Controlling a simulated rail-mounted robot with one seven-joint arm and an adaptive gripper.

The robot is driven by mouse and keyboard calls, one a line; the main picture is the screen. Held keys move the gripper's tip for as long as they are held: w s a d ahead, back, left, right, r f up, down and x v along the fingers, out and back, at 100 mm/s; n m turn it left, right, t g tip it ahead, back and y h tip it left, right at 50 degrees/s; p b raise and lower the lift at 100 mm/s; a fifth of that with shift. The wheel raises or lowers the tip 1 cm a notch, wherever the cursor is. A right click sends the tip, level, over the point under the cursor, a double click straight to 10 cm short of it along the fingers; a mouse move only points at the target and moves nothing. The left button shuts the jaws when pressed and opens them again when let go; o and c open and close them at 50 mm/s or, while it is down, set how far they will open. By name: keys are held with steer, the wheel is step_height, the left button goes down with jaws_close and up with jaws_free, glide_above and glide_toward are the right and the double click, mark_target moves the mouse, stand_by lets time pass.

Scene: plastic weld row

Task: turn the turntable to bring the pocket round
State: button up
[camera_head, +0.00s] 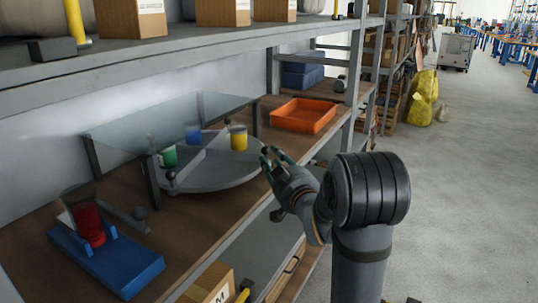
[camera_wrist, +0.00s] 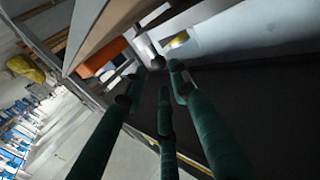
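The grey round turntable (camera_head: 215,180) sits on the brown shelf, with upright dividers splitting it into pockets. A green cup (camera_head: 168,156), a blue cup (camera_head: 192,133) and a yellow cup (camera_head: 238,137) stand in its pockets. A dark ball-ended peg (camera_head: 172,176) shows at its front left rim. My gripper (camera_head: 268,157) is at the turntable's right rim. In the wrist view its green fingers (camera_wrist: 160,78) are apart, with a dark ball knob (camera_wrist: 157,62) near the fingertips. I cannot tell whether they touch it. The yellow cup also shows there (camera_wrist: 176,40).
A blue stand (camera_head: 120,265) with a red cup (camera_head: 90,225) is at front left, near a grey ball-ended bar (camera_head: 127,219). An orange bin (camera_head: 303,116) lies behind right. The upper shelf (camera_head: 190,45) overhangs; shelf posts (camera_head: 348,125) stand at right.

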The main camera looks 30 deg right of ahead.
steer(key=shift+s, duration=0.35)
